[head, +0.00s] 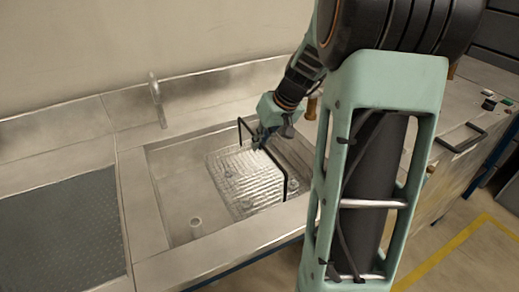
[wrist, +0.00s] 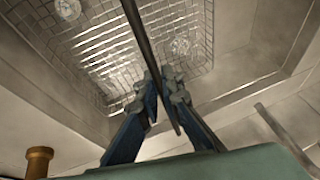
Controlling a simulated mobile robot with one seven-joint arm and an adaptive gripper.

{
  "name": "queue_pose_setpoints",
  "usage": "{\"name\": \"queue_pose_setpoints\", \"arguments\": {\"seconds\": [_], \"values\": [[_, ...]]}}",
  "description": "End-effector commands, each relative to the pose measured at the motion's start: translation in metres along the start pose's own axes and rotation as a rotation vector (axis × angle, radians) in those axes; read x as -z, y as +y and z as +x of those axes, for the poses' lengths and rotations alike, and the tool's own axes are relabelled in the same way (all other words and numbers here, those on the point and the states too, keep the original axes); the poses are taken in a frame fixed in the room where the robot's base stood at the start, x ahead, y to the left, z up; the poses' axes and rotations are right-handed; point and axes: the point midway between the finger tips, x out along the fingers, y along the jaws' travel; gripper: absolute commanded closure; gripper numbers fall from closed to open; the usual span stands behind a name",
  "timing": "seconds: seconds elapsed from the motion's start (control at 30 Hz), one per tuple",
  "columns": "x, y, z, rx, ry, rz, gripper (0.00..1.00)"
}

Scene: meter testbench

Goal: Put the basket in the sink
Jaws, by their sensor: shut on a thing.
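The wire mesh basket (head: 235,185) has a tall black handle (head: 286,190) and shows within the outline of the sink (head: 165,165) in the head view. I cannot tell whether it rests on the sink floor. My gripper (head: 262,140) is above the basket, shut on the middle of the handle's top bar. In the wrist view, my gripper's fingers (wrist: 165,97) close around the black handle (wrist: 138,30), with the mesh basket (wrist: 110,40) below. A few clear round things, hard to make out, show in the basket. My arm hides the sink's right end.
A tap (head: 156,98) stands behind the sink. A dark perforated panel (head: 60,235) lies left of the sink. The sink's left part is otherwise clear. A counter with a black handle (head: 461,138) is at the right.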

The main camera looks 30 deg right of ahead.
Motion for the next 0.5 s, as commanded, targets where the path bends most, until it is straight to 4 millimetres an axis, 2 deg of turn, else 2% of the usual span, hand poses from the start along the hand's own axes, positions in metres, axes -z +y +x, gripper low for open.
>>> {"name": "queue_pose_setpoints", "arguments": {"seconds": [0.03, 0.13, 0.43, 0.5], "values": [[-0.004, 0.002, 0.009, 0.001, -0.001, 0.002, 1.0], [-0.007, 0.004, 0.018, 0.0, 0.001, 0.002, 1.0], [-0.008, 0.005, 0.02, -0.001, 0.002, 0.0, 1.0], [-0.009, 0.005, 0.021, 0.0, 0.0, 0.001, 0.89]]}}
